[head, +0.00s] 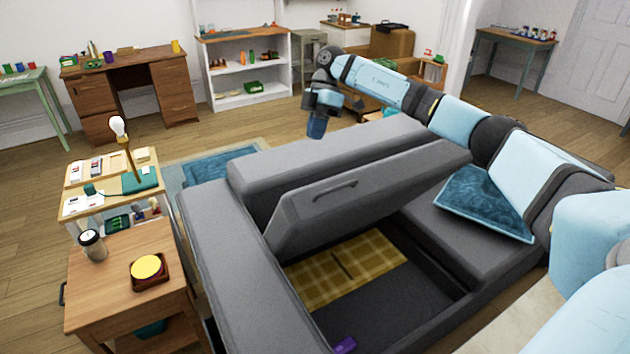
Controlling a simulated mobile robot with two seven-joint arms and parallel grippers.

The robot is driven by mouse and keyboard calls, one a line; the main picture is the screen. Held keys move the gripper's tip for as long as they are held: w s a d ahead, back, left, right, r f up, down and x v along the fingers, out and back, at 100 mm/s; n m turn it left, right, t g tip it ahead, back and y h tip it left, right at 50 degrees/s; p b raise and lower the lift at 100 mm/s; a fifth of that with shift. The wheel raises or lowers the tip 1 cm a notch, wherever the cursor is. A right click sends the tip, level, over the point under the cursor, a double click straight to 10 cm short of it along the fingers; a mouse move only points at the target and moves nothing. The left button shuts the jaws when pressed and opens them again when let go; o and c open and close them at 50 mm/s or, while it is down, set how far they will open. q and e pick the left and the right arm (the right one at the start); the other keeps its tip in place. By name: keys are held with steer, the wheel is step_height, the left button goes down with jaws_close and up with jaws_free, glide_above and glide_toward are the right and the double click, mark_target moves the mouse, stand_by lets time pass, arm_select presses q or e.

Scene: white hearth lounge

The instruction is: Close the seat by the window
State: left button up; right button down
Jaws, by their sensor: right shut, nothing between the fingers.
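The grey sofa seat (365,195) is raised and tilted, with a dark handle (335,190) on its face. Below it the storage box is open and holds a yellow plaid blanket (345,268). A small purple thing (344,345) is at the front edge of the opening. My right gripper (316,128) is shut and empty, beyond the sofa's backrest (320,160) and above the far floor. It is apart from the raised seat. My left gripper is not in view.
A blue cushion (482,203) lies on the fixed seat at right. A wooden side table (115,255) with a yellow-topped dish and a jar stands left of the armrest (235,265). A desk (130,75) and white shelf (245,65) stand behind. Open floor lies between them and the sofa.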

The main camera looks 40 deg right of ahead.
steer(key=d+r, duration=0.1)
steer(key=d, duration=0.1)
glide_toward(321, 199)
steer(key=a, duration=0.2)
steer(key=a+r, duration=0.1)
steer(key=shift+w+a+m+h, duration=0.15)
steer(key=shift+w+m+h, duration=0.25)
steer(key=shift+s+a+f, duration=0.2)
steer(key=shift+s+f, duration=0.35)
steer(key=shift+f, duration=0.05)
steer(key=shift+s+a+f, duration=0.2)
steer(key=shift+s+f, duration=0.35)
steer(key=shift+s, duration=0.05)
steer(key=shift+s+a+f, duration=0.15)
steer(key=shift+s+f, duration=0.15)
steer(key=shift+f, duration=0.05)
